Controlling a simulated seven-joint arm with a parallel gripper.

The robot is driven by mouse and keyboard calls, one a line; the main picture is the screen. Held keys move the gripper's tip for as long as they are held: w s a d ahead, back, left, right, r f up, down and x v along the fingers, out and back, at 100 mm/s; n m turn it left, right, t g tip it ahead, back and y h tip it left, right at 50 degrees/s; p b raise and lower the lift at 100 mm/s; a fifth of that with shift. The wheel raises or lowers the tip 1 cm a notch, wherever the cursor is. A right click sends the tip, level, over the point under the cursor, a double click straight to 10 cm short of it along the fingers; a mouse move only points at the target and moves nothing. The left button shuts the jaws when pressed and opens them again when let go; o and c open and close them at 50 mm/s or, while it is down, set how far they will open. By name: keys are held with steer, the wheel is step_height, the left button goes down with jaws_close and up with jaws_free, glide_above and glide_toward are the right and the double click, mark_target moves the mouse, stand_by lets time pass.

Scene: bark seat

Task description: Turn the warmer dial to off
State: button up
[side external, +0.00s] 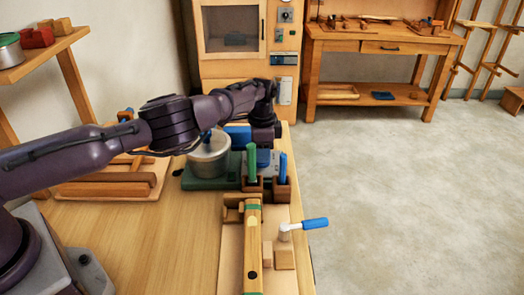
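A round silver pot (209,158) with a lid and a blue knob stands on a flat green base (205,184), which looks like the warmer. A small dark piece (178,172) sits at the base's left edge; I cannot tell whether it is the dial. No dial marking is readable. My gripper (264,140) points down just right of and behind the pot, above the green base's right end. Its fingertips are small, dark and partly hidden by blue and green things in front, so its opening cannot be made out.
Small wooden holders with a green handle (252,162) and a blue handle (283,168) stand in front of my gripper. Nearer are a long wooden bar (252,250) and a blue-handled tool (302,226). A wooden tray (105,187) lies left. The near left table is clear.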

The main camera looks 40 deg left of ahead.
steer(key=shift+o, duration=0.7)
steer(key=shift+f, duration=0.1)
step_height(320, 180, up, 13)
